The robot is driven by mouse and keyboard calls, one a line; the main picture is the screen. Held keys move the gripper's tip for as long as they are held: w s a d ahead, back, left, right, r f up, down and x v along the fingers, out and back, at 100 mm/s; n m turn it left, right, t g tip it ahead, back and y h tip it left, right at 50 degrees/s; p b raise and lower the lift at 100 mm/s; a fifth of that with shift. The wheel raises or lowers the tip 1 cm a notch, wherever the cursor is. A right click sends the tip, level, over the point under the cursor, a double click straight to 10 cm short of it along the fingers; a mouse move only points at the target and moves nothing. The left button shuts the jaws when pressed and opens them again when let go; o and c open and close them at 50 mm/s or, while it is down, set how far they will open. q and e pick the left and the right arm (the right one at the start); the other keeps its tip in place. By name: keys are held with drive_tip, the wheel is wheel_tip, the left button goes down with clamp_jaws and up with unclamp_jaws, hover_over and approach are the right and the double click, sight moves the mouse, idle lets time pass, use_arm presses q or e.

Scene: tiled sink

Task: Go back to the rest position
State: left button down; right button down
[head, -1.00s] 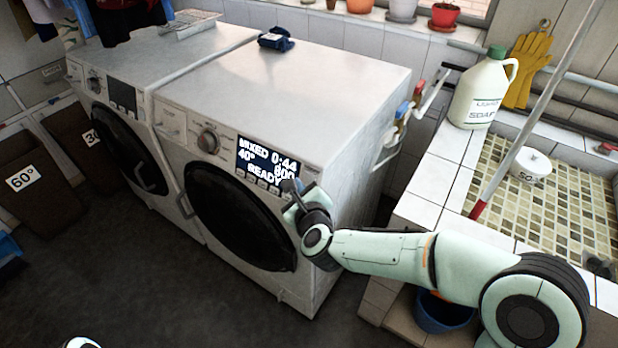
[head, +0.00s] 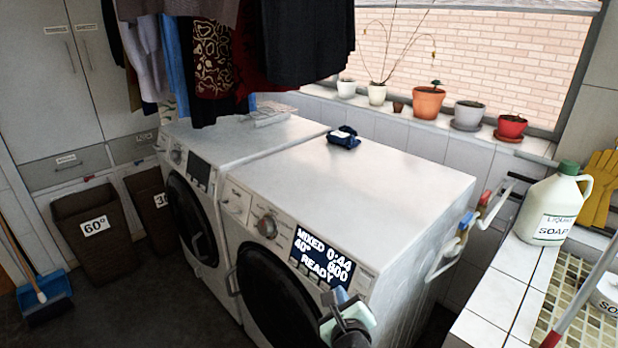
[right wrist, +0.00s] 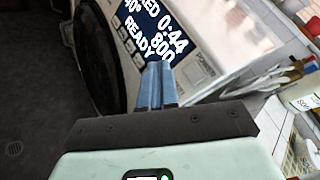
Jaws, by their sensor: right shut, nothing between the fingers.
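My right gripper (head: 342,297) is at the bottom of the head view, in front of the near washing machine (head: 400,190), just below its lit display (head: 322,262). Its blue fingers are together and empty. In the right wrist view the shut fingers (right wrist: 157,80) point toward the same machine's panel, where the display (right wrist: 155,35) reads READY. I cannot tell the exact gap between fingertips and panel. Most of my right arm is below the picture. My left gripper is not in view.
A tiled sink edge (head: 497,290) with a soap bottle (head: 550,205) stands at the right. A second washing machine (head: 235,145) is at the left, with clothes hanging above. Laundry baskets (head: 95,240) and a blue dustpan (head: 45,295) are on the floor at the left.

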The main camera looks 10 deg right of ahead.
drive_tip(key=s+f+n+g+y+p, duration=0.1)
drive_tip(key=s+f+n+g+p, duration=0.2)
drive_tip(key=f, duration=0.6)
drive_tip(key=s+d+f+n+g+y, duration=0.1)
drive_tip(key=s+f+n+g, duration=0.15)
drive_tip(key=f+n, duration=0.45)
drive_tip(key=s+f+n+g+p, duration=0.2)
drive_tip(key=s+f+n, duration=0.1)
drive_tip(key=f, duration=0.7)
drive_tip(key=s+f+n+g+y+p, duration=0.1)
drive_tip(key=s+f+n+g, duration=0.3)
drive_tip(key=s, duration=0.8)
drive_tip(key=s+f+n+g+y+p, duration=0.1)
drive_tip(key=s+f+n+g, duration=0.3)
drive_tip(key=s, duration=0.9)
wheel_tip(320, 180, down, 3)
drive_tip(key=n+p, duration=0.1)
drive_tip(key=n, duration=0.3)
drive_tip(key=shift+a, duration=0.25)
